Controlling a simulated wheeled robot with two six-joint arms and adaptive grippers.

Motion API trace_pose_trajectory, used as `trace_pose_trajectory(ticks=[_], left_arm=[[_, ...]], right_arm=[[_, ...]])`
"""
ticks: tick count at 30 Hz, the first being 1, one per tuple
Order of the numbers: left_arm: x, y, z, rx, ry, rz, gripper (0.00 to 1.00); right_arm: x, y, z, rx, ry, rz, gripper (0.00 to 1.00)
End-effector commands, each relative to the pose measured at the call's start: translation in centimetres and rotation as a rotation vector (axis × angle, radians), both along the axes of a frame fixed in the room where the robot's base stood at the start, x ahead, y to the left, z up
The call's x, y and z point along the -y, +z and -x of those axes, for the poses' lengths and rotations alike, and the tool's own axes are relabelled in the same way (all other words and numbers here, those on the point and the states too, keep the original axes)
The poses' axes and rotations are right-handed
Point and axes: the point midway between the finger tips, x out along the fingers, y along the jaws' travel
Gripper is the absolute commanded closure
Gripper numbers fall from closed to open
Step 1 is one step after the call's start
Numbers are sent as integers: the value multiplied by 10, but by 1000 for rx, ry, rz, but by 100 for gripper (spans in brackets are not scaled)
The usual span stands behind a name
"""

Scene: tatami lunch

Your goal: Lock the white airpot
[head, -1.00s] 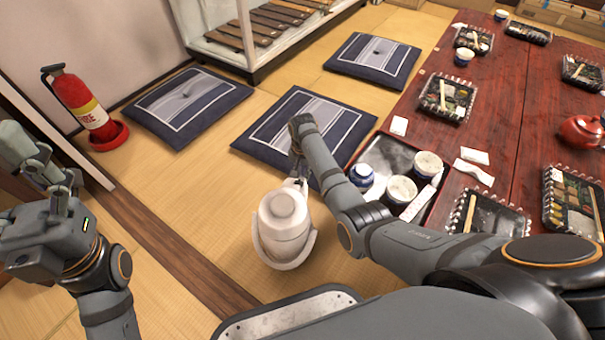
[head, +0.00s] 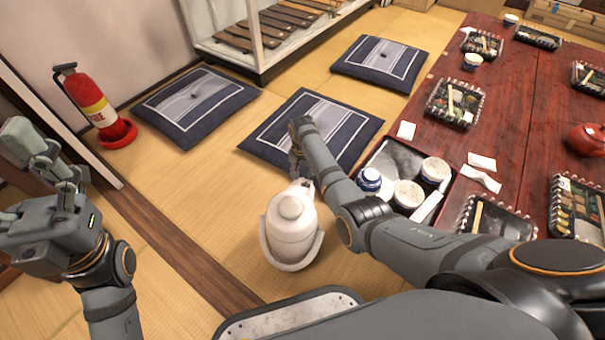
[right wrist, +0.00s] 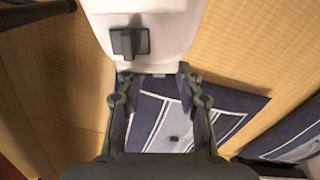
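The white airpot (head: 290,232) stands upright on the tatami in the middle of the head view, with its handle low at its front. My right gripper (head: 299,178) is at the airpot's far upper side, partly hidden by my own arm. In the right wrist view the white body of the airpot (right wrist: 165,22) fills the top, with a small dark grey tab (right wrist: 130,42) on it. There my right gripper's fingers (right wrist: 151,82) are apart, just below the white body, with nothing seen held. My left gripper (head: 42,158) is raised at the left, fingers apart and empty.
A red low table (head: 510,110) with lunch boxes stands at the right. A dark tray (head: 392,158) with cups lies close to my right arm. Floor cushions (head: 340,112) lie beyond the airpot. A fire extinguisher (head: 88,98) stands at the left. Tatami left of the airpot is clear.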

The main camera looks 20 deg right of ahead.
Motion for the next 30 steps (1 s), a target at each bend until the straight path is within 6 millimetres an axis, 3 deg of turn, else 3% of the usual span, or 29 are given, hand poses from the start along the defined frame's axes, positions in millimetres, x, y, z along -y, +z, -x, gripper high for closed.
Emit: trace_pose_trajectory(ticks=[5, 12, 18, 30], left_arm=[[0, 0, 0, -1, 0, 0, 23], [0, 0, 0, 1, 0, 0, 23], [0, 0, 0, 2, 0, 0, 23], [0, 1, 1, 3, 0, 1, 23]], right_arm=[[0, 20, -1, 4, 0, 1, 64], [0, 79, -1, 5, 0, 0, 64], [0, 112, -1, 3, 0, -1, 64], [0, 120, 0, 0, 0, 0, 64]])
